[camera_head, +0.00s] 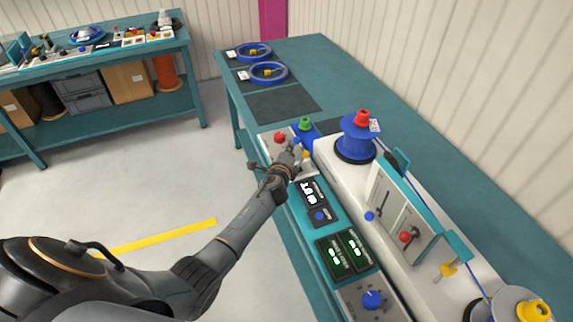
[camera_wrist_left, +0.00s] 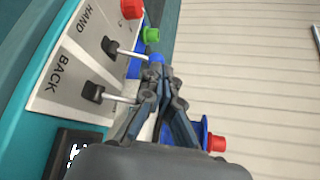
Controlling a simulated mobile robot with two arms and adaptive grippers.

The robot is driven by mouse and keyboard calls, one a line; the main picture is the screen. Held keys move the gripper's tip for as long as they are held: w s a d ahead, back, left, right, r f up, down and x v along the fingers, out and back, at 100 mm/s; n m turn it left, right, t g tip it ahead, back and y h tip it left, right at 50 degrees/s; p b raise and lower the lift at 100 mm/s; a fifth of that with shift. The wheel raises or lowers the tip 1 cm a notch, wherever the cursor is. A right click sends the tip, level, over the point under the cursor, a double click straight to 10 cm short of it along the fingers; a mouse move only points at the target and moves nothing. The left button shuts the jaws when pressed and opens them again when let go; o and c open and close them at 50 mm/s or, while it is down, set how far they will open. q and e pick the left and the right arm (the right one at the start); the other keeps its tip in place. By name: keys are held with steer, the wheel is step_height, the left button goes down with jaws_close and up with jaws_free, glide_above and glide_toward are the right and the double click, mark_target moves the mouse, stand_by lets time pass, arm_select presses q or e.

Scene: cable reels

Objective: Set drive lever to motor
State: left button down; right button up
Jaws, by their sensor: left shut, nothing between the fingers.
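The lever panel (camera_wrist_left: 70,75) is a pale plate with two levers, and the words HAND and BACK can be read on it. The lever beside HAND (camera_wrist_left: 130,53) has a silver shaft and a blue knob (camera_wrist_left: 156,58). The lever beside BACK (camera_wrist_left: 115,97) runs behind my fingers, which hide its tip. In the head view a yellow knob (camera_head: 305,154) shows beside my gripper. My left gripper (camera_head: 293,150) is over the panel, shut and empty; in the wrist view its fingertips (camera_wrist_left: 160,78) lie close to the blue knob. I cannot tell whether they touch it. My right gripper is out of view.
A red knob (camera_head: 280,138) and a green knob (camera_head: 305,123) stand near the levers. The white machine with a blue reel (camera_head: 357,139) rises to the right. Lit displays (camera_head: 345,252) and a blue dial (camera_head: 372,299) are nearer. Blue cable coils (camera_head: 268,73) lie behind.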

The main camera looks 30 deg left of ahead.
arm_select(q)
steer(key=d+r+p+v, duration=0.1)
steer(key=r+v, duration=0.1)
steer(key=v, duration=0.8)
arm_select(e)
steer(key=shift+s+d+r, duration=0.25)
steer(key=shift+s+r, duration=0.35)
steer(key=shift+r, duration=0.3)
arm_select(q)
steer(key=shift+w, duration=0.1)
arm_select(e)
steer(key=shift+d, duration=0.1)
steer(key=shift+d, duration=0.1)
